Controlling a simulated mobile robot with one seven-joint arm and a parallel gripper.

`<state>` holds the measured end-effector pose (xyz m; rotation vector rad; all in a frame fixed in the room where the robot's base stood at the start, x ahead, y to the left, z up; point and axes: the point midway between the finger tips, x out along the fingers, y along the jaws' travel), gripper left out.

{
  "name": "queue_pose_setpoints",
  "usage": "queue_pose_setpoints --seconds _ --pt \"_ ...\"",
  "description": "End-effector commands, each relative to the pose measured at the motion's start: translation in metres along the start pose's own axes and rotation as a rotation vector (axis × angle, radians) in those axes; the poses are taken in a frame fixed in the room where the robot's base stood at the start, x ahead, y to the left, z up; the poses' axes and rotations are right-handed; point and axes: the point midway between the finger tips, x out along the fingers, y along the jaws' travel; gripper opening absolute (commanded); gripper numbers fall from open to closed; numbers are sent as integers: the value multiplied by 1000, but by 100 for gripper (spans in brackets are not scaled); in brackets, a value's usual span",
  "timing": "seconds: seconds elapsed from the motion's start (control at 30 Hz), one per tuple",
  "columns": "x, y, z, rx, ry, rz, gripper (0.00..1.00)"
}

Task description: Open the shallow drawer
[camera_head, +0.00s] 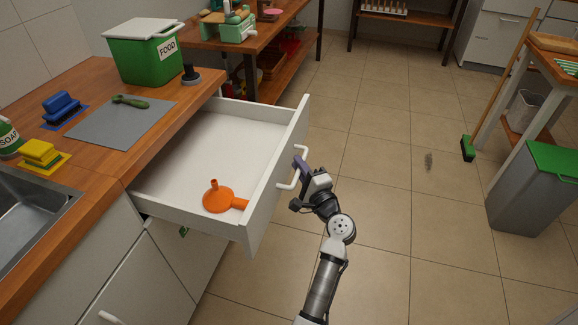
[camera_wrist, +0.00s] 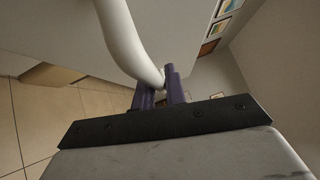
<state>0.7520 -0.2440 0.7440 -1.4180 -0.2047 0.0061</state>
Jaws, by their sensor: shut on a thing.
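The shallow drawer (camera_head: 222,138) is white and stands pulled well out from under the wooden counter in the head view. An orange funnel (camera_head: 219,199) lies in its front part, and the rest of its floor is bare. My gripper (camera_head: 299,167) is at the outer face of the drawer front, shut on the white drawer handle (camera_head: 286,185). In the wrist view the purple fingers (camera_wrist: 164,90) are at the curved white handle (camera_wrist: 123,38). The exact contact between fingers and handle is partly hidden.
The wooden counter (camera_head: 75,75) holds a green FOOD bin (camera_head: 140,58), a grey mat (camera_head: 112,126), brushes and sponges. A grey bin with a green lid (camera_head: 530,195) and a green broom (camera_head: 468,149) stand at the right. The tiled floor (camera_head: 390,150) between is mostly clear.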

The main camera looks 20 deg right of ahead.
Motion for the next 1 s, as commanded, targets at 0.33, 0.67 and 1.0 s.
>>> queue_pose_setpoints --seconds 0.33,0.67,1.0 --pt "-2 0 -2 1 -3 2 0" --pt "-2 0 -2 1 -2 1 34" --pt "-11 1 -3 1 0 1 34"
